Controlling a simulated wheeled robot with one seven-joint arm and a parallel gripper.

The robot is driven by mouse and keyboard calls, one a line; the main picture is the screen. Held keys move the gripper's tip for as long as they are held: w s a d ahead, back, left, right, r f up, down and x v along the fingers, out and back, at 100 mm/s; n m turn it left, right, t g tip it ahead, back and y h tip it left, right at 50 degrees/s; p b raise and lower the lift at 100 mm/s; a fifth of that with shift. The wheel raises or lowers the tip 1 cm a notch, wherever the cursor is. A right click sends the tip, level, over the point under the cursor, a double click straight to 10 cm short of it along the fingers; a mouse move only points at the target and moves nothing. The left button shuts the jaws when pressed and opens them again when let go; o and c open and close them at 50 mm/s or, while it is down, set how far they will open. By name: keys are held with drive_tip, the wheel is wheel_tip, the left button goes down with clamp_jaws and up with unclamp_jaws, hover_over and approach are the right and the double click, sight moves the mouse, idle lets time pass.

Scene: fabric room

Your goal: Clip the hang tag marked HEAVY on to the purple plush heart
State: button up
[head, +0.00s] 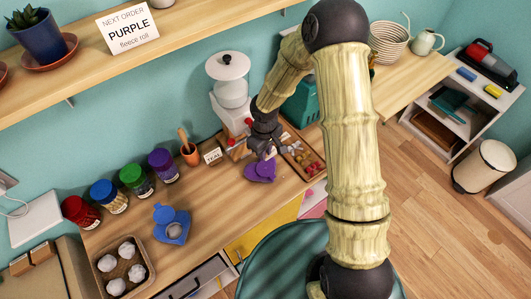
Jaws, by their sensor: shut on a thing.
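The purple plush heart (259,172) lies on the wooden worktop, near its front edge and left of the shallow wooden tray. My gripper (268,152) points down just above and behind the heart. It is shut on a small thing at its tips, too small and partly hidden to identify. I cannot tell whether that thing touches the heart. No tag with the word HEAVY can be read in this view.
The wooden tray (314,171) holds small coloured pieces. A white machine (230,96) stands behind. Bare worktop lies left of the heart.

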sight(266, 168)
drive_tip(key=shift+f, duration=0.1)
drive_tip(key=shift+f+b, duration=2.85)
drive_tip(key=shift+f, duration=0.55)
drive_tip(key=shift+f+b, duration=0.5)
idle(0.4)
drive_tip(key=o, duration=0.7)
drive_tip(key=shift+o, duration=0.2)
wheel_tip(266, 168, up, 17)
drive_tip(key=shift+r, duration=0.2)
